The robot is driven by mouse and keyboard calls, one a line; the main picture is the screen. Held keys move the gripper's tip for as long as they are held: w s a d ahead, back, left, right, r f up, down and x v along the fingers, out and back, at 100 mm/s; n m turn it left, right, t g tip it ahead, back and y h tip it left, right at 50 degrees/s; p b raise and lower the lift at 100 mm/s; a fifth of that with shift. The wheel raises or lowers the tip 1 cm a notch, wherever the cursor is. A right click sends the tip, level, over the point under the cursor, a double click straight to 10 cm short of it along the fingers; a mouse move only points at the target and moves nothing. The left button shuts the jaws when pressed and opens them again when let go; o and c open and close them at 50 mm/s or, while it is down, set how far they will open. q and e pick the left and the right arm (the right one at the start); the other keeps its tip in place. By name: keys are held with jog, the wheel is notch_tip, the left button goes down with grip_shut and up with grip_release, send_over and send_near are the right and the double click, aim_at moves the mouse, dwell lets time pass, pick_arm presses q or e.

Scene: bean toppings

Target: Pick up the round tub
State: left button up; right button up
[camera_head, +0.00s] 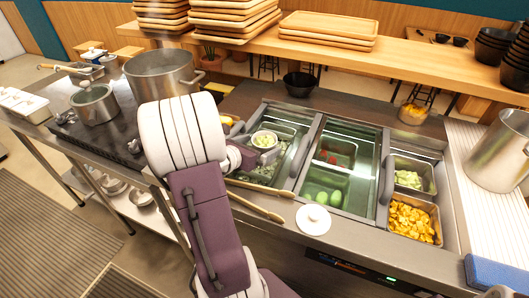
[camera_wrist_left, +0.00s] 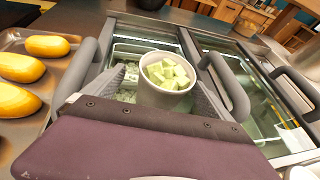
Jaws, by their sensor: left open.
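The round tub (camera_head: 264,142) is a small white cup filled with pale green cubes. It stands over the left well of the counter, and in the left wrist view the tub (camera_wrist_left: 165,97) sits upright in the middle. My left gripper (camera_wrist_left: 157,84) is open, with one finger on each side of the tub. I cannot tell whether either finger touches it. In the head view my left gripper (camera_head: 246,152) is partly hidden behind its own wrist, just left of the tub. My right gripper is not in view.
Raised lids with grey handles (camera_wrist_left: 228,82) flank the tub. Wooden tongs (camera_head: 255,205) and a white round lid (camera_head: 313,219) lie at the counter's front. Yellow rolls (camera_wrist_left: 20,68) lie on a tray at left. A black bowl (camera_head: 299,84) stands behind the wells.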

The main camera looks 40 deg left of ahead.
aim_at(271, 143)
pick_arm(q)
jog(key=x, duration=0.4)
jog(key=shift+w+d+f+b, duration=0.25)
jog(key=shift+w+d+b, duration=0.05)
jog(key=shift+d, duration=0.05)
jog(key=shift+w+f, duration=0.15)
jog(key=shift+w, duration=0.1)
